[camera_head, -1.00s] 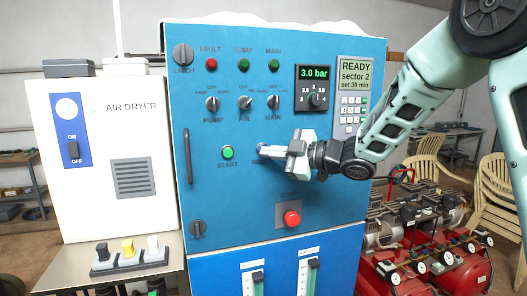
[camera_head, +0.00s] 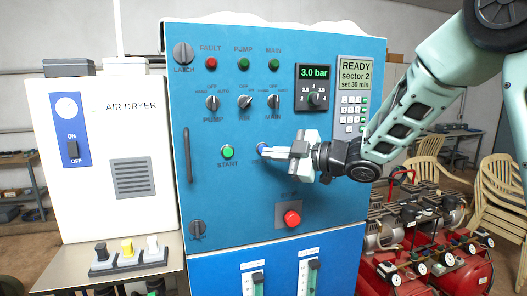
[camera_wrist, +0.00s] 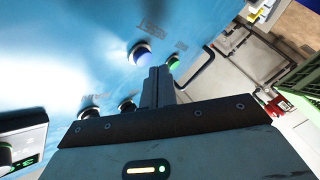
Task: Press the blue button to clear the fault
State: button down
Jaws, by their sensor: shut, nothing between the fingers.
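The blue button (camera_head: 262,148) is on the blue panel, right of the green START button (camera_head: 228,152). My gripper (camera_head: 270,153) is shut and empty, its fingertips just in front of the panel beside the blue button, partly covering it and its label. In the wrist view the blue button (camera_wrist: 140,53) shows whole, up and left of the shut fingertips (camera_wrist: 158,72). The fingers look apart from it, though the gap is hard to judge. The FAULT lamp (camera_head: 211,64) is red. The display (camera_head: 356,74) reads "READY sector 2 set 30 min".
The red stop button (camera_head: 292,219) sits below my gripper. Selector knobs (camera_head: 244,102) and a pressure dial (camera_head: 314,98) are above. A door handle (camera_head: 187,156) stands out at the left. The air dryer (camera_head: 105,150) is left, red compressors (camera_head: 425,265) right.

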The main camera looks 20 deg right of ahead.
jog(key=shift+s, duration=0.15)
jog(key=s+b, duration=0.1)
jog(key=s, duration=0.3)
jog(key=shift+s, duration=0.35)
dwell(0.5)
